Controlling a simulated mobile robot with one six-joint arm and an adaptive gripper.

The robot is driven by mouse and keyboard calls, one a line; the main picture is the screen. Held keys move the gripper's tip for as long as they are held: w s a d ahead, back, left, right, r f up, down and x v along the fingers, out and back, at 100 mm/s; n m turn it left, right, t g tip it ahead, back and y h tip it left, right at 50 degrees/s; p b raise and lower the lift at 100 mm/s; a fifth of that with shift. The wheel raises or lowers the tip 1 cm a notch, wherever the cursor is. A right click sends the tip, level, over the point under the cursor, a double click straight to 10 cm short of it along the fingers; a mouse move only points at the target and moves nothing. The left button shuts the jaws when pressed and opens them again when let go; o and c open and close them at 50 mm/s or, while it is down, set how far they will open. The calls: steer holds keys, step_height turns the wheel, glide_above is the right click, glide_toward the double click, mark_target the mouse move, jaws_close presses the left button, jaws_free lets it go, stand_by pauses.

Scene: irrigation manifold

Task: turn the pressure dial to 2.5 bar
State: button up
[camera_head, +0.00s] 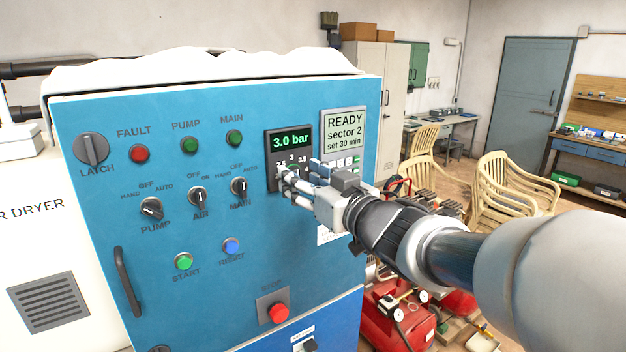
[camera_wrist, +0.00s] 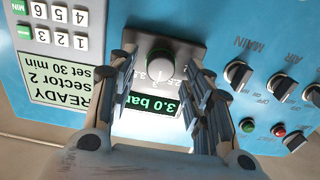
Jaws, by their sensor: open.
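In the wrist view my gripper (camera_wrist: 160,72) is open, with one finger on each side of the knob. Whether the fingertips touch the knob I cannot tell. Scale numbers around the dial are partly hidden.
The blue cabinet (camera_head: 215,240) carries selector switches such as the MAIN switch (camera_head: 239,187), left of the dial. A READY sector 2 screen (camera_head: 344,131) and keypad are to its right. A red stop button (camera_head: 278,312) sits below. Chairs (camera_head: 503,190) stand behind my arm.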

steer(key=shift+w+a, duration=0.25)
steer(key=shift+c, duration=0.2)
steer(key=c, duration=1)
steer(key=shift+n+b, duration=0.3)
steer(key=shift+n, duration=0.1)
steer(key=n+b, duration=0.4)
steer(key=n, duration=0.3)
steer(key=shift+f+n, duration=0.1)
steer(key=shift+n, duration=0.3)
